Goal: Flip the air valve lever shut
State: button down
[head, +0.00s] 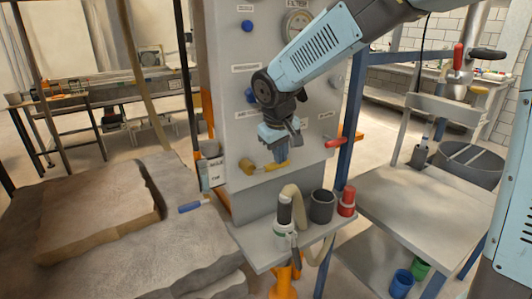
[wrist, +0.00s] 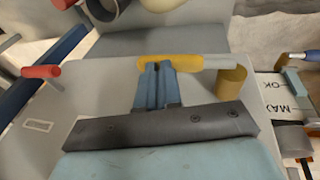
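A yellow lever (head: 276,167) sticks out sideways from a brass valve body (head: 247,166) low on the grey panel; it points right in the head view. In the wrist view the yellow lever (wrist: 188,62) lies across the picture, with the brass part (wrist: 231,80) to its right. My gripper (head: 283,160) points down at the lever. In the wrist view my gripper's fingers (wrist: 158,68) are together, their tips overlapping the lever's edge near its free end. I cannot tell whether they touch it. No valve label is readable.
A red handle (head: 335,142) sticks out of the panel to the right. A blue post (head: 350,120) stands right.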

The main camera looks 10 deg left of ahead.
jog(key=shift+d+f, duration=0.3)
jog(key=shift+f, duration=0.1)
jog(key=shift+r, duration=0.1)
jog(key=w+d+v, duration=0.2)
jog(key=v, duration=1.2)
jog(key=shift+r, duration=0.4)
jog(key=shift+w, duration=0.1)
jog(key=s+d+f+m, duration=0.1)
jog(key=s+d+m, duration=0.1)
jog(key=s+d, duration=0.4)
jog(key=s+d+f+m+t, duration=0.1)
jog(key=s+d, duration=0.5)
jog(key=d, duration=0.6)
jog(key=s+d+f+m+t, duration=0.1)
jog(key=s+d+f+m, duration=0.2)
jog(key=d, duration=0.6)
jog(key=s+m, duration=0.2)
jog(key=s, duration=0.1)
jog(key=shift+d, duration=0.25)
